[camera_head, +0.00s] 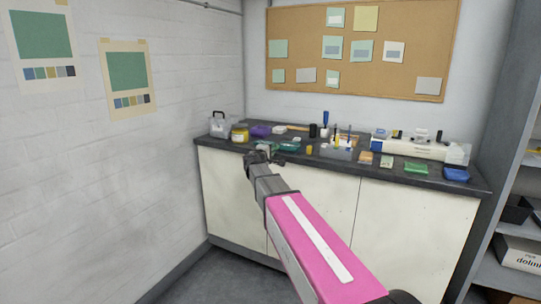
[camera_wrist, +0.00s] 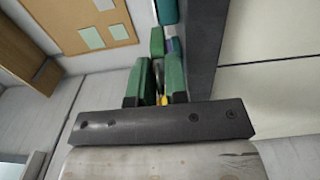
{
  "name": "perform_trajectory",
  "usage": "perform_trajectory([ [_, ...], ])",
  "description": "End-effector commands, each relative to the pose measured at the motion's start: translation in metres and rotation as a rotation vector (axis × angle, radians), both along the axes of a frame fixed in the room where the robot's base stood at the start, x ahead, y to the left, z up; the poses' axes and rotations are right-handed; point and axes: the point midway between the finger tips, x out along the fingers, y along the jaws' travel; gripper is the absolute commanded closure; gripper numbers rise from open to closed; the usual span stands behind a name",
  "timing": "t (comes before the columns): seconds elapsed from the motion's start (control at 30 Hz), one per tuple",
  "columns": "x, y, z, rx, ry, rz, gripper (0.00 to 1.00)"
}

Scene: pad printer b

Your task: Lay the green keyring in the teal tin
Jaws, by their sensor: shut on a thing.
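My gripper (camera_head: 262,156) is at the left part of the counter's front edge in the head view. In the wrist view my gripper (camera_wrist: 157,75) is shut on a narrow thing between its two green fingers. A green block (camera_wrist: 157,42) shows just beyond the fingertips and a small yellow bit (camera_wrist: 164,99) lies between them; I take these for the green keyring, mostly hidden. A low teal container (camera_head: 289,147), probably the teal tin, sits on the counter just right of my gripper. A teal shape (camera_wrist: 167,10) at the top of the wrist view may be it.
The dark counter (camera_head: 470,186) holds a yellow-lidded jar (camera_head: 240,133), a purple thing (camera_head: 260,131), a grey organiser (camera_head: 336,152) with upright tools, a green tray (camera_head: 417,168) and a blue tray (camera_head: 456,174). A white wall closes the left; shelves (camera_head: 515,210) stand at right.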

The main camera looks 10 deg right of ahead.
Motion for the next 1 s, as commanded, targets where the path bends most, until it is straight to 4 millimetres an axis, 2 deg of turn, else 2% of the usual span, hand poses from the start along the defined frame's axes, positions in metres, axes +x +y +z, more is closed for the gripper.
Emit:
perform_trajectory([
  [0.03,0.0,0.0,-0.009,0.0,0.002,0.0,1.0],
  [0.13,0.0,0.0,-0.016,-0.001,0.001,0.0,1.0],
  [0.5,0.0,0.0,-0.02,0.0,0.0,0.0,1.0],
  [0.53,0.0,0.0,-0.02,0.0,0.0,0.0,0.79],
  [0.6,0.0,0.0,-0.02,0.0,0.0,0.0,0.6],
  [1.0,-0.004,0.003,-0.016,0.0,0.0,0.001,0.6],
])
